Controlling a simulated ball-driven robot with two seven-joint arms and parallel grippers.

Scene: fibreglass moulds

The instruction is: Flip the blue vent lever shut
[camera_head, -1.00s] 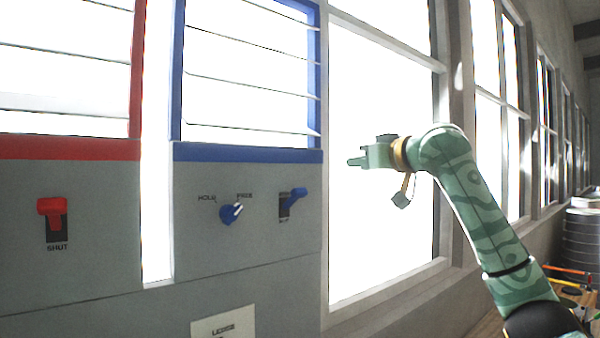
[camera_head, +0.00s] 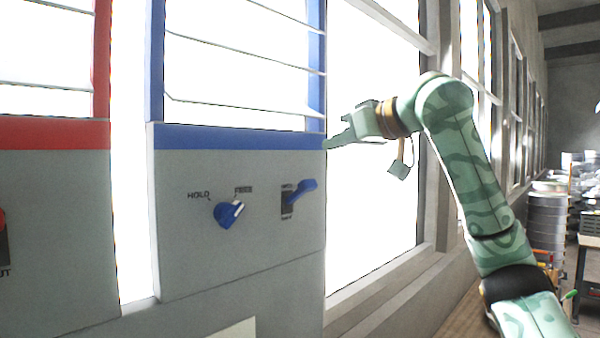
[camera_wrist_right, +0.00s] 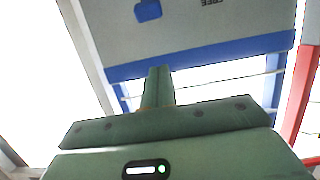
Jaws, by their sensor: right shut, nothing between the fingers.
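The blue vent lever (camera_head: 302,190) sticks out from its dark slot on the right of the grey panel under the blue-framed vent. It points up and to the right. A blue piece that looks like the same lever shows in the right wrist view (camera_wrist_right: 148,10). The blue knob (camera_head: 229,213) with a white mark sits left of the lever, between the words HOLD and FREE. My right gripper (camera_head: 331,144) is shut and empty, above and right of the lever, apart from it, near the panel's upper right corner. Its closed fingers also show in the right wrist view (camera_wrist_right: 158,85). My left gripper is not in view.
The blue vent frame (camera_head: 238,138) has slats open to bright light. A red-framed vent (camera_head: 52,134) stands at the left, its red lever cut by the picture edge. A bright window fills the space behind my right arm. Stacked drums (camera_head: 546,225) stand far right.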

